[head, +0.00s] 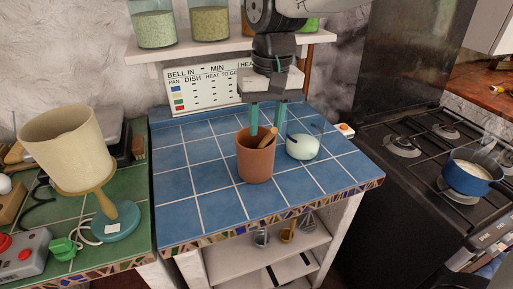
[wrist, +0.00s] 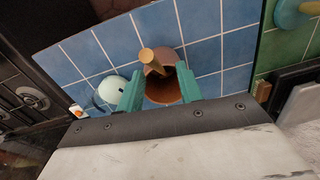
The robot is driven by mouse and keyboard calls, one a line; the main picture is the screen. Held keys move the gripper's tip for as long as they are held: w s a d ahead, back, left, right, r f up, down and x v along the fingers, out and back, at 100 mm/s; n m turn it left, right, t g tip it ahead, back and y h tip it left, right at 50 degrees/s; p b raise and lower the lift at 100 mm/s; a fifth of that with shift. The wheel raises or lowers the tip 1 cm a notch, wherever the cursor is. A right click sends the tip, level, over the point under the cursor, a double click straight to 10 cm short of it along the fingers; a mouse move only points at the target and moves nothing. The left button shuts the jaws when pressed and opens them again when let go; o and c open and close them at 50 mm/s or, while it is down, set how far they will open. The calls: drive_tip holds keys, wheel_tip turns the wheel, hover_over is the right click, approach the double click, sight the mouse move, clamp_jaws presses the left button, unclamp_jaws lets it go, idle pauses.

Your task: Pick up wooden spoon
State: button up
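The wooden spoon (head: 268,137) leans in a terracotta pot (head: 255,165) on the blue tiled counter, its upper end above the rim. In the wrist view the spoon (wrist: 147,56) slants across the mouth of the pot (wrist: 163,90). Its lower part is hidden inside the pot. My gripper (head: 267,130) points down over the pot, with its two teal fingers apart. In the wrist view my gripper (wrist: 161,80) has a finger on each side of the pot's mouth and nothing between them is gripped. I cannot tell whether a finger touches the rim.
A pale mint sugar bowl (head: 302,147) stands close right of the pot. A lamp (head: 75,150) stands on the green counter (head: 120,255) at left. A stove with a blue saucepan (head: 471,176) is at right. A shelf (head: 230,47) with jars is behind. The front-left blue tiles are clear.

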sight(266, 139)
drive_tip(key=f, duration=0.4)
drive_tip(key=shift+w+d, duration=0.15)
drive_tip(key=shift+w, duration=0.05)
drive_tip(key=shift+f, duration=0.6)
clamp_jaws()
drive_tip(key=shift+r, duration=0.15)
